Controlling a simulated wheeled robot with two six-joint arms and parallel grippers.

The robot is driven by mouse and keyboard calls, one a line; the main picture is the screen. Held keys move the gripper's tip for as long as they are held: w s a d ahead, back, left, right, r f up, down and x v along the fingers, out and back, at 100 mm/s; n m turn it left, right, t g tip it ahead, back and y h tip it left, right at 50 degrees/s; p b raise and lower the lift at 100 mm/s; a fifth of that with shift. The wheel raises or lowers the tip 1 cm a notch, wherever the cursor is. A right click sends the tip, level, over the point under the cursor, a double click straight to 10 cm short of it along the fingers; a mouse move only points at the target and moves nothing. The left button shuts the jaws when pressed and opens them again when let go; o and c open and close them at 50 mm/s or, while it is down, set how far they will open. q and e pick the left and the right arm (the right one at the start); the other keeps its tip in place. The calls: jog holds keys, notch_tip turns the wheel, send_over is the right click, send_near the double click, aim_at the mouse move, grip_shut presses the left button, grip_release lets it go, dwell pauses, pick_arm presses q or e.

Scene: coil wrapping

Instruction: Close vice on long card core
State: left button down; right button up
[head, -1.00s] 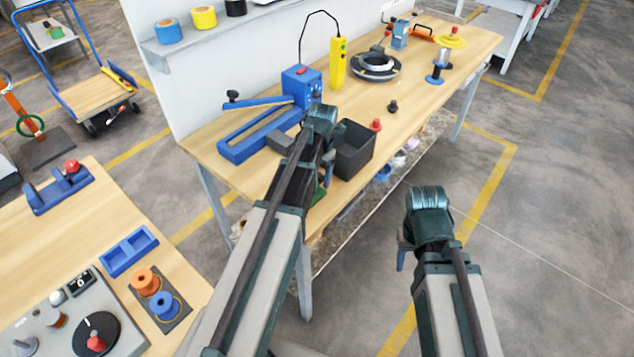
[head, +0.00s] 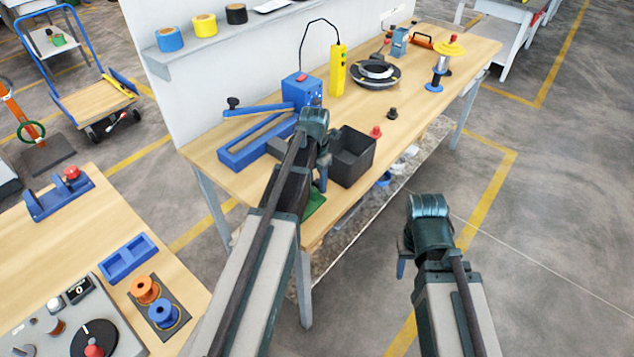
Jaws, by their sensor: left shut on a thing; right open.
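My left gripper (head: 322,184) points down at the front edge of the workbench, just left of a dark open box. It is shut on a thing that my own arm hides. A green part (head: 315,202), perhaps of the vice, shows beside and below its fingers at the bench edge; most of it is hidden behind the arm. I cannot make out the long card core. A small blue-grey device (head: 399,42) stands at the far end of the bench; I cannot tell whether it is a vice. My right gripper (head: 402,268) is open over the floor, right of the bench.
The dark box (head: 345,168) stands close to my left gripper. A blue frame device (head: 247,148) lies behind it. A second table (head: 50,245) is at the left. Floor around my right arm is clear.

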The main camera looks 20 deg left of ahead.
pick_arm(q)
jog(key=shift+w+a+f+g+h+b, duration=0.1)
jog(key=shift+a+g+h+b, duration=0.1)
jog(key=shift+h, duration=0.25)
jog(key=shift+w+a+f+g+h+b, duration=0.1)
jog(key=shift+h+b, duration=0.05)
jog(key=shift+h, duration=0.3)
jog(key=shift+s+d+r+h, duration=0.1)
jog(key=shift+r+h, duration=0.05)
jog(key=shift+h, duration=0.35)
jog(key=shift+c, duration=1.8)
grip_release()
jog(key=p+v, duration=1.3)
jog(key=shift+w+r, duration=0.25)
jog(key=shift+r, duration=0.1)
